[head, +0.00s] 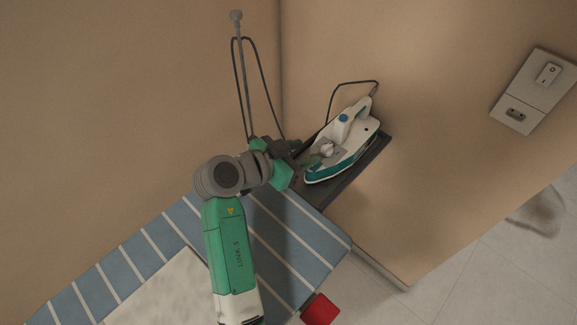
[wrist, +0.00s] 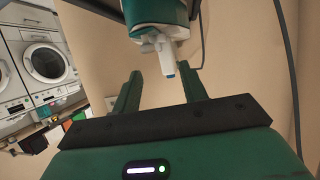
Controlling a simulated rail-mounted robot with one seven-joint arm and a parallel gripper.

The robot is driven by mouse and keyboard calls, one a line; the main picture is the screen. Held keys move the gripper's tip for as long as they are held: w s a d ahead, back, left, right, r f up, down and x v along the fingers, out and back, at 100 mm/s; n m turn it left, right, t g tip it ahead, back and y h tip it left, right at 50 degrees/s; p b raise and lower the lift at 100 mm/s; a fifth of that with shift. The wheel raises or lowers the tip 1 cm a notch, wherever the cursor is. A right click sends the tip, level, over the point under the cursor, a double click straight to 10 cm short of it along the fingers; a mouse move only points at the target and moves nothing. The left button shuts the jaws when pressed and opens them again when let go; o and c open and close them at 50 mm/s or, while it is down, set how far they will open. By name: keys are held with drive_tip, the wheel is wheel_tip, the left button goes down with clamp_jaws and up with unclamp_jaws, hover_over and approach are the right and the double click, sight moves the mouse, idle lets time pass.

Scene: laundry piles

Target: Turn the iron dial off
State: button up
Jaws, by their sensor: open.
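The white and teal iron (head: 350,150) sits on a dark shelf (head: 352,170) against the wall in the head view. A light dial (head: 327,149) shows on its near side, and a blue button (head: 343,118) is near the handle. My gripper (head: 310,156) is at the iron's left side, close to the dial. In the wrist view, my gripper (wrist: 160,72) is open, with a green finger on each side. The white dial (wrist: 165,52) with a blue tip is ahead, between the fingertips. I cannot tell whether either finger touches it.
A wall switch (head: 548,73) is at right. Washing machines (wrist: 45,60) stand in the wrist view's left background.

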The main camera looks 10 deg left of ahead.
sight(327, 146)
drive_tip(key=b+x, duration=0.2)
drive_tip(key=x, duration=0.6)
drive_tip(key=c, duration=0.9)
